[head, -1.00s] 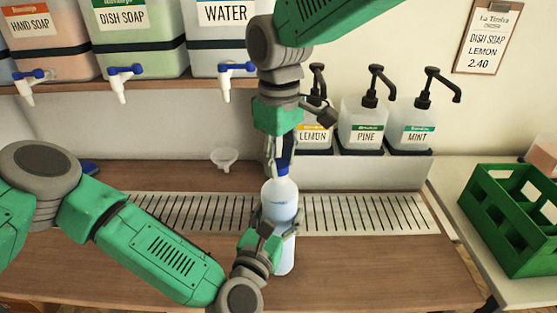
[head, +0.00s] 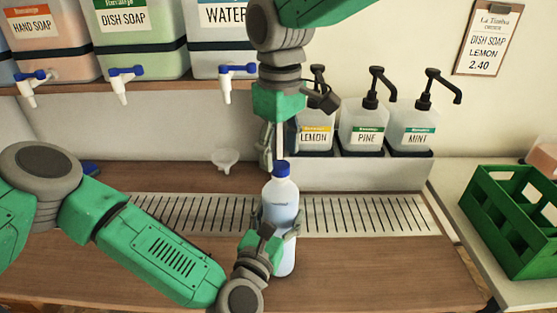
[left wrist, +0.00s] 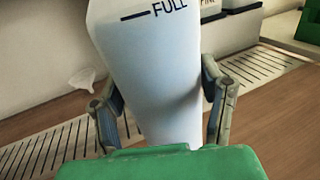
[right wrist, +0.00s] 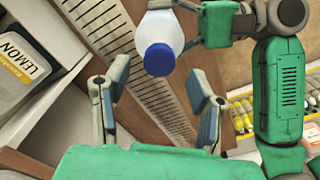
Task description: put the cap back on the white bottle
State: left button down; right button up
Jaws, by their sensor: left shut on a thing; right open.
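The white bottle (head: 281,222) stands upright at the front edge of the slotted strip, with pale liquid inside. The blue cap (head: 281,169) sits on its neck; it also shows in the right wrist view (right wrist: 159,59). I cannot tell how tightly it is seated. My left gripper (head: 270,232) is shut around the bottle's body; in the left wrist view its fingers clasp both sides of the bottle (left wrist: 160,75), below the FULL mark. My right gripper (head: 273,158) is open and empty, just above and behind the cap, apart from it in the right wrist view.
A slotted metal strip (head: 350,214) runs across the wooden counter. Pump bottles (head: 362,128) stand behind at right, and big tap drums (head: 135,40) on a shelf at left. A white funnel (head: 226,158) lies behind. A green crate (head: 515,225) is at the right.

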jog(key=shift+r, duration=0.95)
jog(key=shift+c, duration=0.5)
jog(key=shift+s+n, duration=0.15)
jog(key=shift+n, duration=1.05)
jog(key=n, duration=0.4)
jog(key=shift+s+a+r+n, duration=0.15)
jog(key=shift+a+n, duration=0.05)
jog(key=shift+n, duration=0.1)
jog(key=n, duration=0.5)
jog(key=shift+s+r, duration=0.1)
jog(key=shift+r, duration=0.15)
jog(key=n, duration=0.3)
jog(key=r+n, duration=0.1)
jog(key=n, duration=0.5)
jog(key=r+n, duration=0.1)
jog(key=n, duration=0.1)
jog(key=w+n, duration=0.1)
jog(key=n, duration=0.1)
jog(key=shift+d+r+n, duration=0.2)
jog(key=shift+d+n, duration=0.05)
jog(key=shift+n, duration=0.15)
